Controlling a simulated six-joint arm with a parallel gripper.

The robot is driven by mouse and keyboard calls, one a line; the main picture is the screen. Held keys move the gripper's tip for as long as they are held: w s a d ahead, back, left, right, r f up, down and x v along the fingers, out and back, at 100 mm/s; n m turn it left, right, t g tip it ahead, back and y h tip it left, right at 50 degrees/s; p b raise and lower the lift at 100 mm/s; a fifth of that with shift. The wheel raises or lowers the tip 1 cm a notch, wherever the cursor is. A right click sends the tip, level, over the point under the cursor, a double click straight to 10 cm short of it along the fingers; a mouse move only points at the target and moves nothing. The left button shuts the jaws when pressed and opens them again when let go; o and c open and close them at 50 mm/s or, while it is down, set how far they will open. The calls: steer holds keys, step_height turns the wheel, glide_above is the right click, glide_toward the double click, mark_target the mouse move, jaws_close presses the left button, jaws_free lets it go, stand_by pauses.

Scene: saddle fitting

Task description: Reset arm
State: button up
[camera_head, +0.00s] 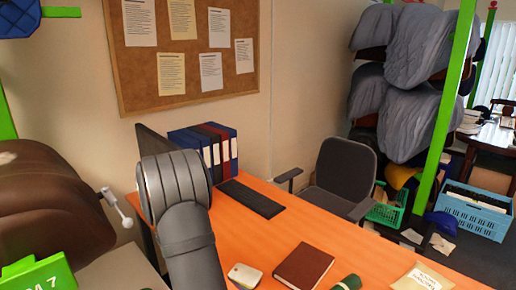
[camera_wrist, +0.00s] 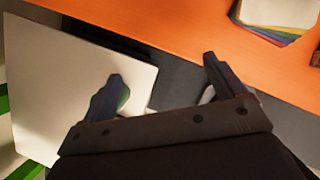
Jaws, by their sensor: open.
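My gripper (camera_wrist: 163,67) shows in the wrist view with its two dark fingers spread apart and nothing between them. It is over a pale flat surface (camera_wrist: 105,90) and a dark strip beside the orange desk (camera_wrist: 180,22). In the head view my grey arm rises in front of the left part of the desk (camera_head: 300,228); the gripper itself cannot be made out there. A brown saddle (camera_head: 45,205) sits at the left, apart from the arm.
Binders (camera_head: 215,150), a keyboard (camera_head: 250,198), a brown book (camera_head: 304,267) and a small white object (camera_head: 245,275) are on the desk. A chair (camera_head: 345,172) stands behind it. Grey covered saddles (camera_head: 410,45) hang on a green rack (camera_head: 447,110). A blue crate (camera_head: 474,213) is on the floor.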

steer(key=d+r+m+h, duration=0.1)
steer(key=d+r+m, duration=0.1)
steer(key=d+r, duration=0.4)
steer(key=s+d+m+g, duration=0.1)
steer(key=s+d+m, duration=0.2)
steer(key=d, duration=0.8)
steer(key=s+d+r+m+g+h, duration=0.1)
steer(key=s+d+m, duration=0.2)
steer(key=s+d, duration=0.4)
steer(key=s+d+m+h, duration=0.1)
steer(key=s+d+m, duration=0.2)
steer(key=d, duration=1.2)
steer(key=shift+s+d+r+m+g, duration=0.3)
steer(key=shift+s+r+m+g, duration=0.1)
steer(key=shift+s, duration=0.75)
steer(key=shift+o, duration=1.2)
steer(key=shift+h, duration=0.3)
